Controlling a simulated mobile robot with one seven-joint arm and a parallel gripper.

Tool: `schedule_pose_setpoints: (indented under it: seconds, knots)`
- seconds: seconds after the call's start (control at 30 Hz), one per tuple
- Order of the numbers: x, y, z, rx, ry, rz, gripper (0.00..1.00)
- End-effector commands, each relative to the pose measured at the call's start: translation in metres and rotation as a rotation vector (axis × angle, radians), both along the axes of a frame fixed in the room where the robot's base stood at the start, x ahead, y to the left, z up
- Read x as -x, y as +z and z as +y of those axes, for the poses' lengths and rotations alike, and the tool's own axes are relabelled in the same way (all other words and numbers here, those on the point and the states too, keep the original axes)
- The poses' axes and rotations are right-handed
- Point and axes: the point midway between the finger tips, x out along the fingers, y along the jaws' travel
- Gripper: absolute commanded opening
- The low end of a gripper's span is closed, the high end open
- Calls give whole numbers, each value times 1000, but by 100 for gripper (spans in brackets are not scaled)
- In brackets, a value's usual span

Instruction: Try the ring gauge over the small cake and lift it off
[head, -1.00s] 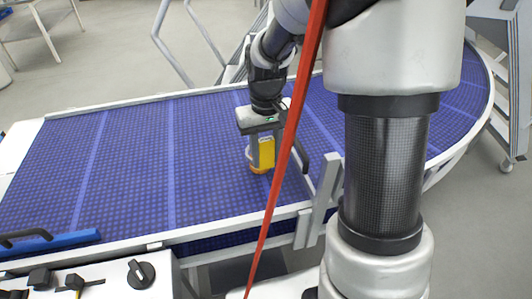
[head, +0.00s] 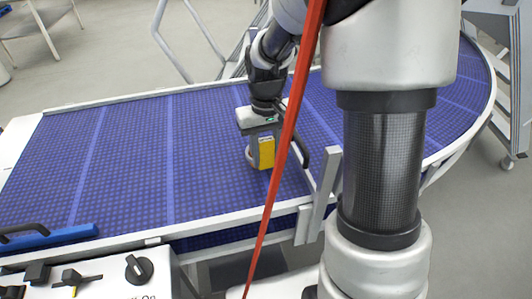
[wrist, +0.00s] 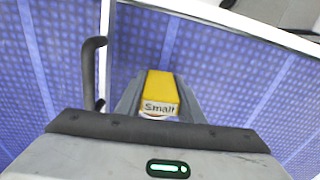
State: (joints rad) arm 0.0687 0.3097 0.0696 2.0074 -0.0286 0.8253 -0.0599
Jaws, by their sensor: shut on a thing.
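The ring gauge shows as a yellow grip block (head: 266,152) with a pale ring edge (head: 250,158) low at its left, down at the blue belt. The wrist view shows the top of the yellow block (wrist: 161,87) with a "Small" label. My gripper (head: 261,148) points down and is shut on this block, one grey finger on each side in the wrist view (wrist: 156,103). The small cake cannot be made out now; the gauge and fingers cover that spot. Whether the ring sits fully around it cannot be told.
The blue belt (head: 130,150) is bare to the left of the gauge. A pale rail (head: 120,243) runs along its near edge. A grey upright bracket (head: 322,195) and a dark curved handle (head: 303,155) stand close right of the gripper. A control panel (head: 95,280) is at the lower left.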

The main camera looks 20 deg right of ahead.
Motion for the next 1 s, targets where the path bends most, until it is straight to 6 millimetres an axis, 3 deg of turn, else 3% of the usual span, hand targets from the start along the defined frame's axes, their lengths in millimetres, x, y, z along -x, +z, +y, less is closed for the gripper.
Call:
schedule_pose_setpoints:
  seconds: [1.0]
  knots:
    - [0,-21,0,0,0,0,11]
